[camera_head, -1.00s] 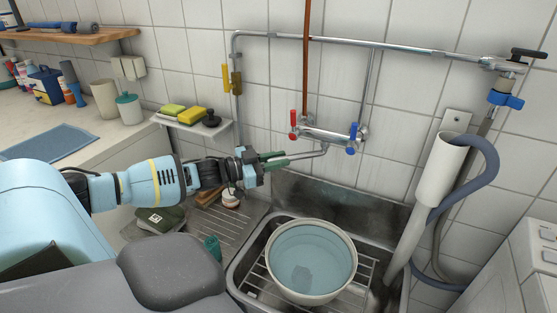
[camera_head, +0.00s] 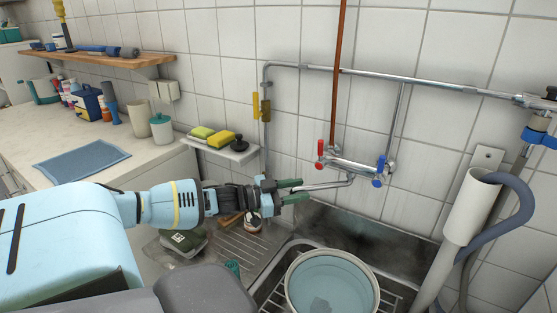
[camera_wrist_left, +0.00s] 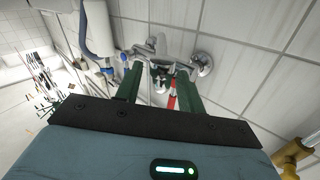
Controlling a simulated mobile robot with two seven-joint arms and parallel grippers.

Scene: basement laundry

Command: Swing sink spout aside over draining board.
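The thin chrome sink spout (camera_head: 327,186) runs left from the wall tap (camera_head: 352,166) with its red and blue handles. My left gripper (camera_head: 303,190) is at the spout's outer end. Its two green fingers are apart, one above and one below the spout in the head view. In the left wrist view the fingers (camera_wrist_left: 158,85) are parted, with the tap (camera_wrist_left: 165,48) beyond them. Contact with the spout cannot be told. The ribbed draining board (camera_head: 247,250) lies below and left of the gripper, partly hidden by my arm. My right gripper is not in view.
A basin of water (camera_head: 333,285) stands in the sink. A scrub pad (camera_head: 184,240) and brushes lie on the draining board. A small shelf (camera_head: 228,154) with sponges is on the wall behind my gripper. A grey drain hose (camera_head: 518,215) hangs at the right.

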